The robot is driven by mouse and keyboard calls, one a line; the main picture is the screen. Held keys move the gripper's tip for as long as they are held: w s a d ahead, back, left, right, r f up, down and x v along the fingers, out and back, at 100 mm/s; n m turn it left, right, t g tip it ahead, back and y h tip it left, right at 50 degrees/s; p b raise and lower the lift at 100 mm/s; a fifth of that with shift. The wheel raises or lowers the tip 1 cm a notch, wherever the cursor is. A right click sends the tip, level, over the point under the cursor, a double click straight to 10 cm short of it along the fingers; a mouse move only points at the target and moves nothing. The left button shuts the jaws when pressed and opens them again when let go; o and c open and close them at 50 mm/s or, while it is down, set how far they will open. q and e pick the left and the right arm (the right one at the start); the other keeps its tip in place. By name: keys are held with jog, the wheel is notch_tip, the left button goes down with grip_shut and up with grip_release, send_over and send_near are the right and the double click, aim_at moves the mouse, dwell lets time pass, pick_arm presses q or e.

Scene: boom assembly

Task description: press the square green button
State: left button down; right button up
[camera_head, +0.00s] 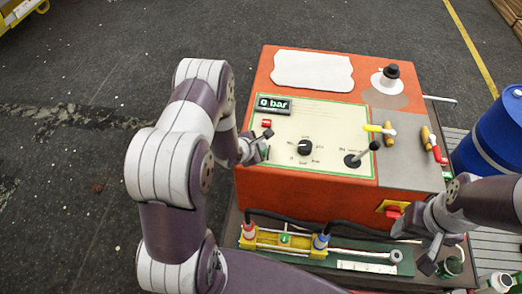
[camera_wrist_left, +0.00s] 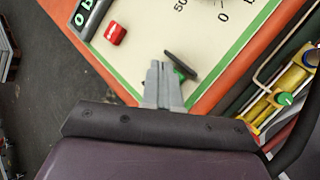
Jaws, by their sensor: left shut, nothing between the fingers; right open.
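My left gripper (camera_head: 262,148) is at the left edge of the cream control panel (camera_head: 335,113), low over its lower left part. In the left wrist view its fingers (camera_wrist_left: 163,84) are shut and empty. A small green piece (camera_wrist_left: 187,73), likely the square green button, shows right beside the fingertips, partly hidden by them and by a dark bar. I cannot tell whether the fingers touch it. A red button (camera_head: 266,123) is above it on the panel, also in the left wrist view (camera_wrist_left: 115,33). My right gripper (camera_head: 432,240) is open at the lower right.
The panel, on an orange box (camera_head: 320,204), carries a "0 bar" display (camera_head: 273,105), a black knob (camera_head: 304,147) and a black lever (camera_head: 360,156). A yellow cylinder fixture (camera_head: 300,241) with hoses lies in front. A blue barrel (camera_head: 495,135) stands at the right.

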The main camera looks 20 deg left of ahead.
pick_arm(q)
jog(key=shift+f, duration=0.5)
dwell(0.7)
jog(key=shift+r+p, duration=0.8)
jog(key=shift+r, duration=0.15)
notch_tip(320, 180, up, 5)
jog(key=p, duration=0.5)
jog(key=shift+r, duration=0.1)
dwell(0.6)
